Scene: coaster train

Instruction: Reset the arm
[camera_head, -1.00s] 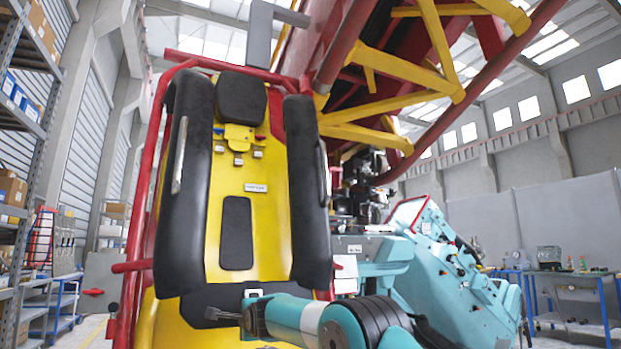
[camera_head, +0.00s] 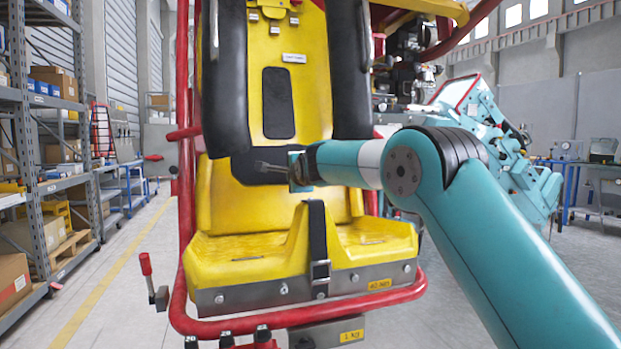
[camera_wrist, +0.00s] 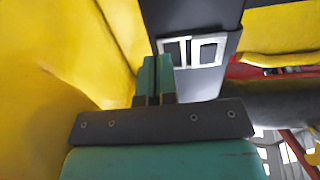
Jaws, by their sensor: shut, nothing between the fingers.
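My gripper (camera_head: 262,167) is at the end of my teal arm, in front of the yellow coaster seat (camera_head: 300,85). It points left across the lower part of the backrest, above the seat pan. In the wrist view its two fingers (camera_wrist: 155,78) lie side by side, shut with nothing between them. A black belt with a metal buckle (camera_wrist: 193,51) shows just beyond the fingertips there. I cannot tell whether the fingers touch anything.
Black shoulder restraints (camera_head: 228,70) flank the backrest. A black belt (camera_head: 318,245) runs over the seat's front edge, above a red tube frame (camera_head: 300,316). A lever with a red grip (camera_head: 147,265) stands at left. Shelves (camera_head: 45,110) line the far left; the floor between is clear.

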